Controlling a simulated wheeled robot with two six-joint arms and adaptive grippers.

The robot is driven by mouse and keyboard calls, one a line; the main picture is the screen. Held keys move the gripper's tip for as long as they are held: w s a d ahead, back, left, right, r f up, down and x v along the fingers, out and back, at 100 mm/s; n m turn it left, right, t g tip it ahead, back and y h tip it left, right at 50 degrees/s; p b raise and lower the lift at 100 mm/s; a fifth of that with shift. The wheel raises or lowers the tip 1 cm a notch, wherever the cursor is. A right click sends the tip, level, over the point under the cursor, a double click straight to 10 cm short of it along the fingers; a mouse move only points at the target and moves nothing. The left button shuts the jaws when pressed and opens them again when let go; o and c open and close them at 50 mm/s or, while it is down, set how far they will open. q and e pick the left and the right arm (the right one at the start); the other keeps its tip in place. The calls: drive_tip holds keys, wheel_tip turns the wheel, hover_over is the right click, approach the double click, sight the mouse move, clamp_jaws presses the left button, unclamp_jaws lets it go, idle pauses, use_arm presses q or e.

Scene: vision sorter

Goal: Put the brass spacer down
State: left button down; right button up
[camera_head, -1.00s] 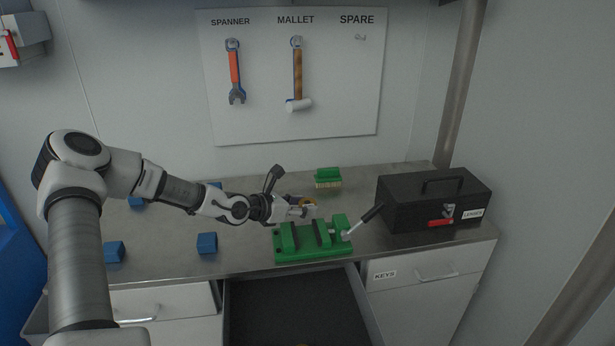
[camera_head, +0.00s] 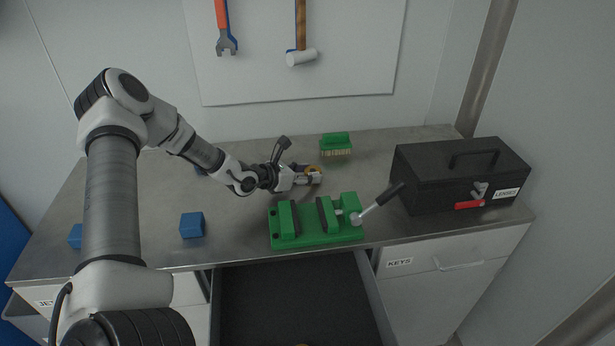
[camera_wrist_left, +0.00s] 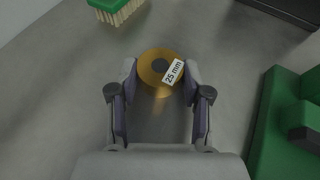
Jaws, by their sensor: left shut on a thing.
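The brass spacer (camera_wrist_left: 152,76) is a gold ring with a dark centre and a white "25 mm" label. My left gripper (camera_wrist_left: 160,82) is shut on it, one finger at each side. In the head view my left gripper (camera_head: 314,178) is low over the steel worktop, behind the green vise, and part of the spacer (camera_head: 313,169) shows at the fingertips. I cannot tell whether the spacer touches the worktop. My right gripper is not in view.
The green vise (camera_head: 288,244) stands at the bench's front, above an open drawer (camera_head: 300,290). A green brush (camera_head: 336,141) lies behind the gripper. A black toolbox (camera_head: 455,185) is at right. Blue blocks (camera_head: 192,225) are at left. The worktop (camera_head: 370,165) is bare between brush and toolbox.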

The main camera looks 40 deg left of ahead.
use_arm(q)
drive_tip(key=shift+s+d+r, duration=0.1)
drive_tip(key=shift+d+r, duration=0.05)
drive_tip(key=c, duration=0.5)
unclamp_jaws()
drive_tip(key=shift+f, duration=0.2)
